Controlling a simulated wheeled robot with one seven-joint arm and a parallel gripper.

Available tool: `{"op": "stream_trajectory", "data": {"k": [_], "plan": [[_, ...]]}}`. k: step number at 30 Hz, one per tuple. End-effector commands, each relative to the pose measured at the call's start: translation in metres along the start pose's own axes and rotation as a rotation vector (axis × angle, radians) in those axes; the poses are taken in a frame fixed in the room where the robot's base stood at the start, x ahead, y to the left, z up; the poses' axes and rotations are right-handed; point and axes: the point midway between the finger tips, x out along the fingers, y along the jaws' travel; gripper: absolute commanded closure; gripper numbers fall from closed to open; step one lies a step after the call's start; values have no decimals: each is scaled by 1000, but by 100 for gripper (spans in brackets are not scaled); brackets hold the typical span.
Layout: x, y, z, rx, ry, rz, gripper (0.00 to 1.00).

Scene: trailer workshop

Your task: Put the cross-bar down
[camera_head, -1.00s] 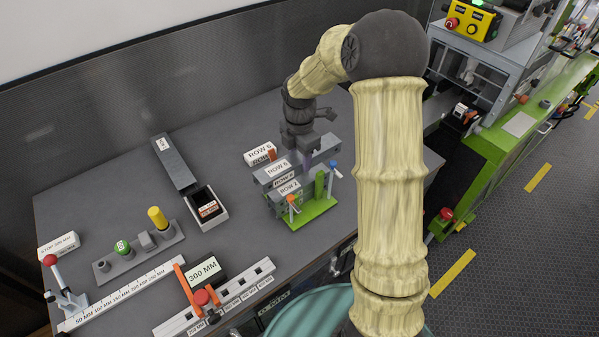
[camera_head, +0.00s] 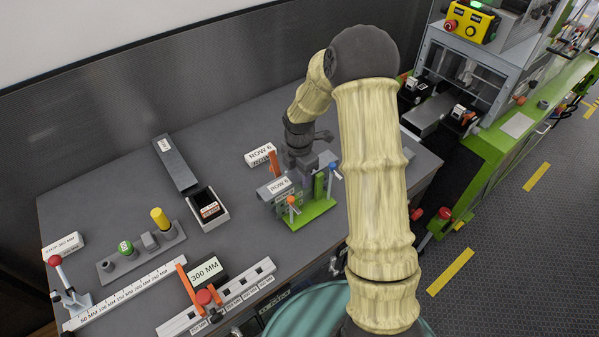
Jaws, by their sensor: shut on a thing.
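The cross-bar (camera_head: 271,191) is a grey bar with a white ROW 6 label at its left end. It lies low over the green fixture (camera_head: 318,211), which has orange-topped and blue-topped posts. My gripper (camera_head: 303,172) is above the bar and shut on it, pointing down. The fingertips are small and partly hidden among the posts and the grey parts. I cannot tell whether the bar touches its seat.
A white ROW 6 block (camera_head: 258,154) stands behind, beside an orange upright.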

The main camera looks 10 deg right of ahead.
Motion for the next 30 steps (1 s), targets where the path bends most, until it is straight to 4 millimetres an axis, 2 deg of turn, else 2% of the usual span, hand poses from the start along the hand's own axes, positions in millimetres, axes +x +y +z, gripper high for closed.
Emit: {"op": "stream_trajectory", "data": {"k": [5, 6, 9, 22, 26, 30], "plan": [[3, 0, 0, 0, 0, 0, 86], [3, 0, 0, 0, 0, 0, 53], [2, 0, 0, 0, 0, 0, 33], [-4, 0, 1, 1, -1, 1, 33], [-20, 1, 1, 0, -2, 4, 33], [-46, 1, 2, 1, -3, 6, 33]]}}
